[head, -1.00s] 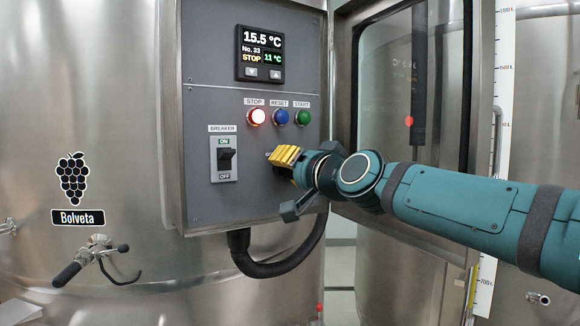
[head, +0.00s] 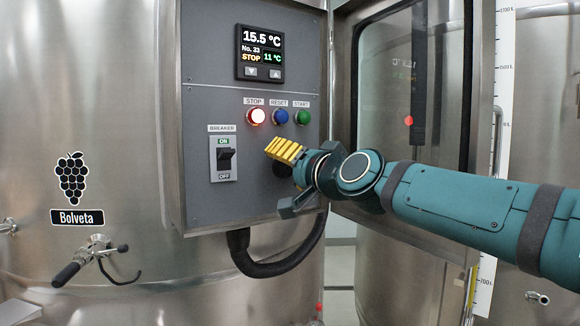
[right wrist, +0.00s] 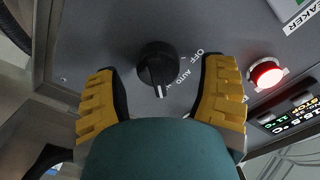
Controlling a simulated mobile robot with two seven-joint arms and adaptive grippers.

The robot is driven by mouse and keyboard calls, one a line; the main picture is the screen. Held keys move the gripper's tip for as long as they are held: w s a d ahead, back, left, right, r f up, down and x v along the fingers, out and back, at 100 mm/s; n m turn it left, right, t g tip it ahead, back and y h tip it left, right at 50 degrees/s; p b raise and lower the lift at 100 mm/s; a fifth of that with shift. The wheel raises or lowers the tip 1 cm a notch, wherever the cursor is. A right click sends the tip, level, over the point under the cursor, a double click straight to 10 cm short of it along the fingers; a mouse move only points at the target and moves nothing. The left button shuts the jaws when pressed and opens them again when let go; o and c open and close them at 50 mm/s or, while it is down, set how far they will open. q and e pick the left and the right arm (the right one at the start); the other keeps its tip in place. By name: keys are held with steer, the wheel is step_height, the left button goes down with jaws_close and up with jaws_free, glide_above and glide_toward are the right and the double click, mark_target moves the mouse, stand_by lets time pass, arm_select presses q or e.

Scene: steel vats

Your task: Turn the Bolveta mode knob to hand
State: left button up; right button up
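The mode knob (right wrist: 157,62) is round and black on the grey panel, seen in the right wrist view. Its white pointer line points down in that picture, away from the OFF label (right wrist: 197,54) and past the AUTO label (right wrist: 181,77). I cannot read any label at the pointer's end. In the head view the knob (head: 281,169) is mostly hidden behind my right gripper (head: 285,149). The right gripper (right wrist: 165,95) is open, its yellow-padded fingers on either side of the knob and apart from it. My left gripper is not in view.
The control box (head: 200,100) stands on the Bolveta vat (head: 75,120). A breaker switch (head: 226,158) is left of the gripper; a lit red stop button (head: 256,117), blue reset (head: 280,117) and green start (head: 303,117) are above. The open box door (head: 340,120) is at the right.

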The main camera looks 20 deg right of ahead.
steer(key=v, duration=1.2)
stand_by(0.4)
